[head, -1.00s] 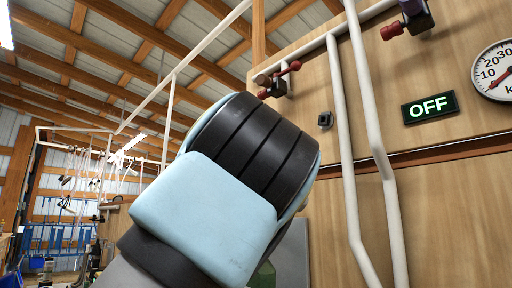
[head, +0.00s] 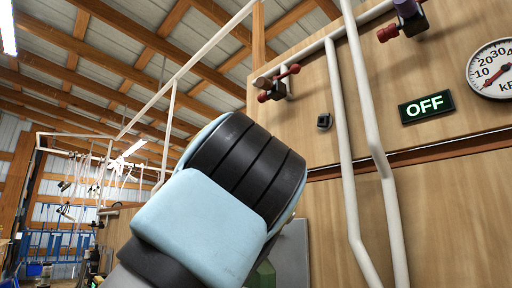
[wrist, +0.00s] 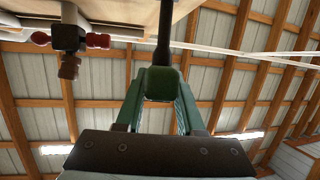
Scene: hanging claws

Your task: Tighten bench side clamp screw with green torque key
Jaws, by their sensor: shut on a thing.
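The green torque key (wrist: 161,86) has a green block-like handle and a long black shaft. My gripper (wrist: 161,76) is shut on the handle, with one green finger at each side. The shaft runs up out of the top of the wrist view, so its tip is hidden. A black clamp fitting with red knobs (wrist: 69,38) is at upper left in the wrist view, apart from the key. In the head view, a red-handled fitting (head: 277,84) and another one (head: 403,22) are on the wooden panel. I cannot tell which is the bench side clamp.
The wooden panel (head: 450,215) fills the right side, with white pipes (head: 341,130) in front of it. It bears a lit OFF sign (head: 428,107), a dial gauge (head: 492,68) and a small dark bracket (head: 324,122). Open room lies at the left.

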